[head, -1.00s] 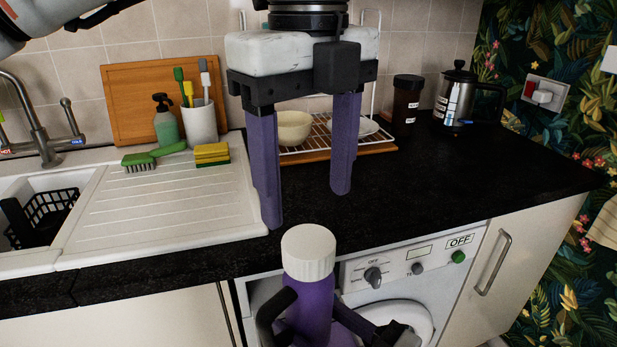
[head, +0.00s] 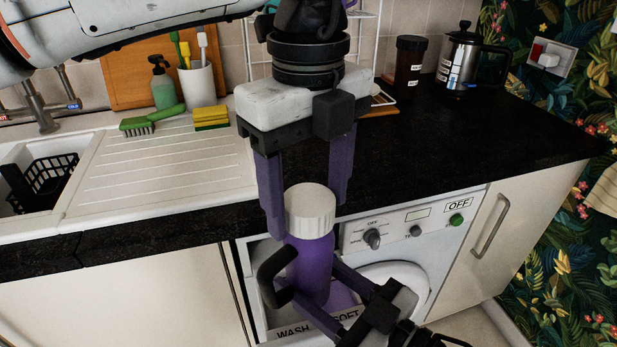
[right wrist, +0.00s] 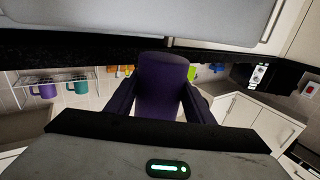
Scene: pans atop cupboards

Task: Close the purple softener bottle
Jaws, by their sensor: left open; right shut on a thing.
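The purple softener bottle (head: 311,262) stands upright in front of the washing machine, with its white ribbed cap (head: 311,213) sitting on top. I cannot tell how tight the cap is. A dark loop handle (head: 272,270) shows at the bottle's left. My right gripper (head: 318,293) is shut on the bottle from the lower right. The bottle also shows between its fingers in the right wrist view (right wrist: 162,88). My left gripper (head: 309,216) points down, open, with its fingers on either side of the cap. Contact with the cap cannot be made out.
An open drawer (head: 337,322) labelled WASH and SOFT lies below the bottle. The washing machine (head: 400,235) is behind it, under the black worktop (head: 450,150). The right worktop is largely clear.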

